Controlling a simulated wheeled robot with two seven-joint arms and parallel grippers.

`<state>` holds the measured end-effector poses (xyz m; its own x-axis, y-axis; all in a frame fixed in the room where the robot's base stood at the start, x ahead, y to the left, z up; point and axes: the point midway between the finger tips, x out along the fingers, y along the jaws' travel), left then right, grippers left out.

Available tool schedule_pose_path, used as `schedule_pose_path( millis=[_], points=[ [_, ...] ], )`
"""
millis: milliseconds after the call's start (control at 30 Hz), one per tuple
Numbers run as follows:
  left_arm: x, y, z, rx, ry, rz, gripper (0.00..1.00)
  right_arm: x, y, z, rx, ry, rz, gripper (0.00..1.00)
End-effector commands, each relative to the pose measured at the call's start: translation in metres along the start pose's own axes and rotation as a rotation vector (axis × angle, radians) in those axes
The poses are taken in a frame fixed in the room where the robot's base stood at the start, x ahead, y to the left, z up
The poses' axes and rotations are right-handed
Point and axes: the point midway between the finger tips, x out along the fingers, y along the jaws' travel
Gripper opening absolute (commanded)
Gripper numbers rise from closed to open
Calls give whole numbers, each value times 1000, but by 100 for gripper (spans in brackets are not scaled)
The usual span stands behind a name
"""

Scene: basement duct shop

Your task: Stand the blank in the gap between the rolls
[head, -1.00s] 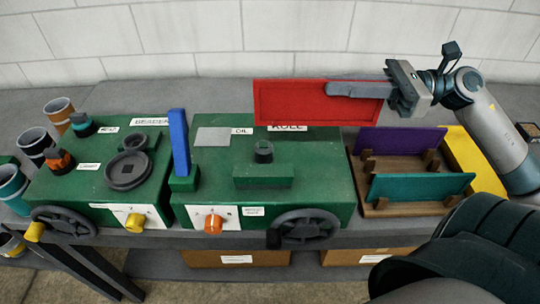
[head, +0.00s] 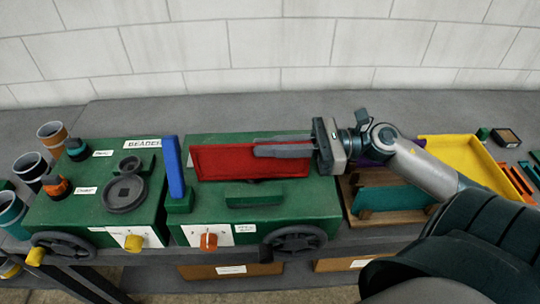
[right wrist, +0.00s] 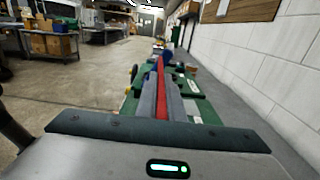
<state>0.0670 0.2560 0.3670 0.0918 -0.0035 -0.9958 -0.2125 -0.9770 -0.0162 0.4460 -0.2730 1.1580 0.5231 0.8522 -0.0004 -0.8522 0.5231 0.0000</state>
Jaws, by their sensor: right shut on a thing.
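My right gripper (head: 285,148) is shut on the red blank (head: 225,162), a flat red panel held on edge above the green roll machine (head: 325,203). In the right wrist view the blank (right wrist: 161,90) shows edge-on between the fingers (right wrist: 161,103). A green bar (head: 253,200) lies on the machine's top in front of the blank. The blank hides the middle of the machine's top, so I cannot tell whether its lower edge touches anything. My left gripper is not in view.
A blue upright plate (head: 174,166) stands left of the blank. The beader machine (head: 80,205) is further left. A wooden rack with a teal panel (head: 390,200) and a purple panel stands right, under my arm, before a yellow tray (head: 470,160).

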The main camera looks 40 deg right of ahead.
Motion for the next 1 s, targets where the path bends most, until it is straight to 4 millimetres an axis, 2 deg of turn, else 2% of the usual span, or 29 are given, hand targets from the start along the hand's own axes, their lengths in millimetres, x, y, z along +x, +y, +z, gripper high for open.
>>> schedule_pose_path(
  millis=[300,700,1000],
  points=[
    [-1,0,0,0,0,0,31,0,0,-1,1,-1,0,0],
    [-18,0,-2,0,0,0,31,0,0,-38,2,-1,0,0],
    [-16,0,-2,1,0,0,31,0,0,-41,1,0,1,0]
  ],
)
